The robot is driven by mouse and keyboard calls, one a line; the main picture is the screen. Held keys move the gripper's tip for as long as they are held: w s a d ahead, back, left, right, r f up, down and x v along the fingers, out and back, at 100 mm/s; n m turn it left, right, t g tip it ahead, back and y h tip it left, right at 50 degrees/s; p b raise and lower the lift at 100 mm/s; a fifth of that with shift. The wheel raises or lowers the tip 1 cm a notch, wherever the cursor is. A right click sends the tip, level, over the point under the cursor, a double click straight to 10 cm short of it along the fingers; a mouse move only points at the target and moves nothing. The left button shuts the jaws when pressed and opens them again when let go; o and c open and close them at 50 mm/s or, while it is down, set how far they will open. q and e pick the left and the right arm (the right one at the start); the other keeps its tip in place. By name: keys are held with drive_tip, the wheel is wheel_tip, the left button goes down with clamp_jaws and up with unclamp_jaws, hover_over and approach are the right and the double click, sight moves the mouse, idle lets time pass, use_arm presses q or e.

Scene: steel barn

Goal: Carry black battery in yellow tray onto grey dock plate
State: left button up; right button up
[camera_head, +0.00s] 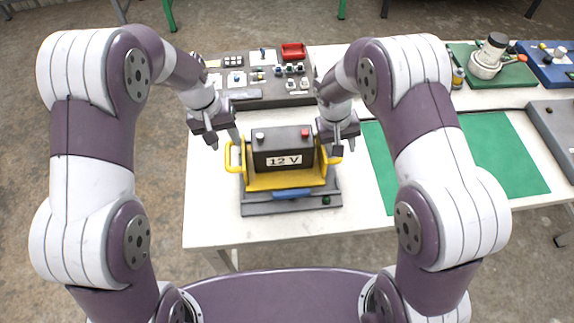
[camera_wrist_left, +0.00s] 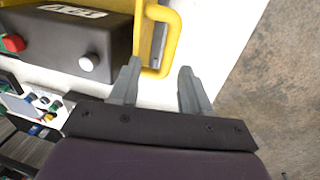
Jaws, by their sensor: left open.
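The black battery (camera_head: 283,147), labelled 12 V with a grey and a red terminal on top, sits upright in the yellow tray (camera_head: 285,180). The tray has a handle at each side and stands over the grey dock plate (camera_head: 291,207); whether it is fully seated, I cannot tell. My left gripper (camera_head: 224,141) is open and empty at the tray's left handle. In the left wrist view the handle (camera_wrist_left: 157,72) shows between the open fingertips (camera_wrist_left: 158,78), near the left one. My right gripper (camera_head: 338,139) is at the tray's right handle; its finger gap is unclear.
The white table (camera_head: 215,222) has a bare strip along its front. Behind the battery is a grey board (camera_head: 270,101) with small parts and a red bin (camera_head: 293,51). A green mat (camera_head: 490,160) lies to the right, with other equipment farther back.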

use_arm(q)
drive_tip(key=shift+a+r, duration=0.2)
drive_tip(key=shift+r, duration=0.9)
use_arm(e)
drive_tip(key=shift+r, duration=0.4)
drive_tip(key=v, duration=1.1)
drive_tip(key=shift+a, duration=0.15)
drive_tip(key=shift+r, duration=0.1)
